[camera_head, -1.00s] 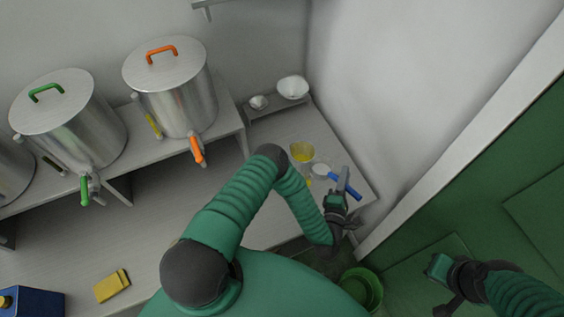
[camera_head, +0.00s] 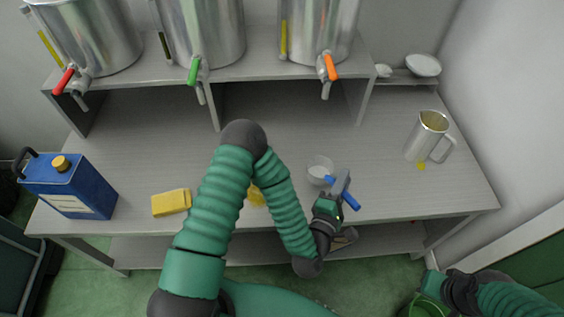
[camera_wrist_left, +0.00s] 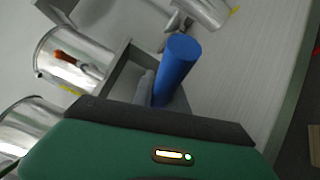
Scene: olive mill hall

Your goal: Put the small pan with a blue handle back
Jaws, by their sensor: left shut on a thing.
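The small pan (camera_head: 319,168) is round, pale and shallow, with a blue handle (camera_head: 347,195). My left gripper (camera_head: 338,190) is shut on the blue handle. The pan is over the front part of the table, right of the middle; whether it touches the table I cannot tell. In the left wrist view the blue handle (camera_wrist_left: 177,66) stands up from the jaws, and the pan's bowl is not seen. My right gripper (camera_head: 436,287) is at the lower right, away from the table; its jaws are unclear.
A metal jug (camera_head: 429,137) stands at the table's right, by a yellow spot. White bowls (camera_head: 423,65) sit on a small back shelf (camera_head: 400,78). Steel tanks (camera_head: 205,35) with taps line the raised shelf. A yellow sponge (camera_head: 171,202) and blue canister (camera_head: 72,188) are left.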

